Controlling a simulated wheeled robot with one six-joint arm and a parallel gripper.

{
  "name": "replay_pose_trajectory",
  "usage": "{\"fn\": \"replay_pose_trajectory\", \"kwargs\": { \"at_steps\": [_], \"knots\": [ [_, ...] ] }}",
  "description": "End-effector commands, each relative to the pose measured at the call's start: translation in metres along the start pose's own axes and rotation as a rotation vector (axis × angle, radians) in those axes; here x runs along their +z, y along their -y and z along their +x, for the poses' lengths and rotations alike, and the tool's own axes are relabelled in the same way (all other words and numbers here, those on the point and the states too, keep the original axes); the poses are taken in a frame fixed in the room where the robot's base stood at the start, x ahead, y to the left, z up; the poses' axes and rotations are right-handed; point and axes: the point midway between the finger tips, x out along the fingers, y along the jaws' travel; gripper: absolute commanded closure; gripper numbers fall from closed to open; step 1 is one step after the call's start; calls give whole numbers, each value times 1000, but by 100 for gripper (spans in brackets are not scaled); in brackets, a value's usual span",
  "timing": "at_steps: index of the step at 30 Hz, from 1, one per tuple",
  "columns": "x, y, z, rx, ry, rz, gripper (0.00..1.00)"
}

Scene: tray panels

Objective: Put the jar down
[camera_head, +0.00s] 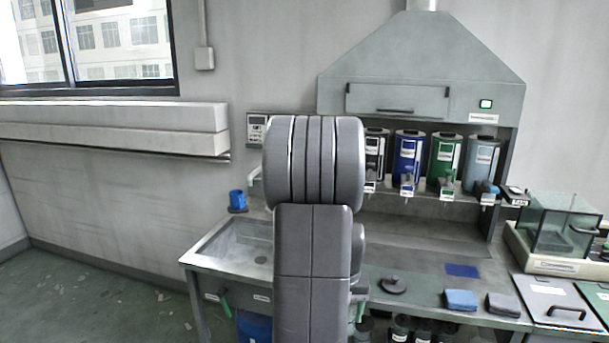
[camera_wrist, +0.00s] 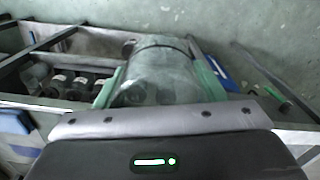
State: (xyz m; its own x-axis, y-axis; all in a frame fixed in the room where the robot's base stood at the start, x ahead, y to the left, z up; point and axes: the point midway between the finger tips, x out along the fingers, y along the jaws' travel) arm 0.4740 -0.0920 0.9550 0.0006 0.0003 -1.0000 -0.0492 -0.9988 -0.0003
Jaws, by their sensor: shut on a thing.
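The jar (camera_wrist: 158,74) is a grey-green cylinder in the middle of the wrist view. My gripper (camera_wrist: 156,60) is shut on it, with one green finger along each side. In the wrist view the jar lies across the picture above the gripper's pale front edge, and its far end is darker. In the head view my own arm hides the gripper and most or all of the jar. I cannot tell whether the jar touches anything below it.
A bench with a sink (camera_head: 232,248) stands ahead, with a blue cup (camera_head: 237,200) at its back corner. A round dark lid (camera_head: 393,284), a blue square (camera_head: 462,271) and folded cloths (camera_head: 460,300) lie on the counter. Several canisters (camera_head: 407,160) stand under the hood. Dark jars (camera_head: 401,328) stand below.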

Motion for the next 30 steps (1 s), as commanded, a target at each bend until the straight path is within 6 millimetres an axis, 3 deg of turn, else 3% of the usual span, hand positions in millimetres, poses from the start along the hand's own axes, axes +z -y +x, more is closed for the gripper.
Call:
{"fn": "replay_pose_trajectory", "kwargs": {
  "at_steps": [9, 15, 21, 30],
  "knots": [
    [-36, 54, 84, 1, 8, -33, 67],
    [-47, 82, 128, 1, 4, -46, 67],
    [-50, 94, 147, 0, 0, -50, 67],
    [-51, 95, 149, 0, -1, -49, 67]
  ]
}}
